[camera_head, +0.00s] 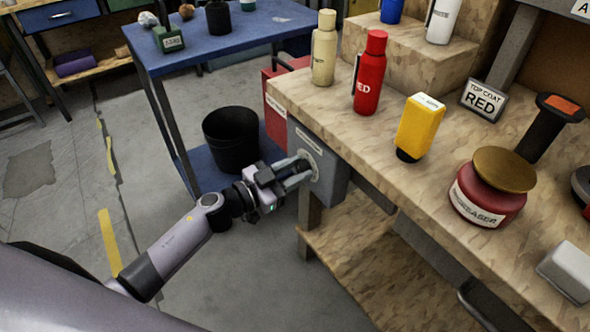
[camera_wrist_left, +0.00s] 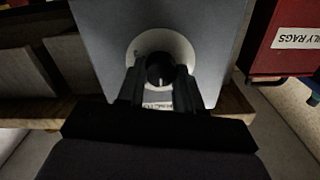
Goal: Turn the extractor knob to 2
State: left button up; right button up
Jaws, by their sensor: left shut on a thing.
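The extractor box (camera_head: 331,186) is a grey box on the side of the workbench, under its left edge. A round pale dial plate (camera_head: 311,154) is on its face. In the left wrist view a dark round knob (camera_wrist_left: 160,67) with a light pointer mark sits in the middle of the dial plate (camera_wrist_left: 168,40). My left gripper (camera_head: 299,172) is shut on the knob, one finger on each side. The fingers and knob hide part of the dial, and its numbers cannot be read. My right gripper is not in view.
The workbench top (camera_head: 395,150) holds a red bottle (camera_head: 369,75), a yellow bottle (camera_head: 420,125) and a red jar (camera_head: 487,195). A black bin (camera_head: 231,140) stands on the blue cart's lower shelf, left of the box. A red box (camera_head: 278,100) is behind. Floor at left is open.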

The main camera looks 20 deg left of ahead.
pick_arm(q)
jog(key=shift+m, duration=0.3)
jog(key=m, duration=0.3)
jog(key=shift+m, duration=0.3)
jog(key=m, duration=0.3)
jog(key=shift+d+f+m, duration=0.1)
jog(key=shift+m, duration=0.2)
jog(key=m+b, duration=0.1)
jog(key=m, duration=0.2)
jog(key=shift+s+f+m, duration=0.1)
jog(key=shift+m, duration=0.3)
jog(key=shift+m+b, duration=0.6)
jog(key=shift+m, duration=1.5)
jog(key=o, duration=1)
jog(key=shift+o, duration=0.2)
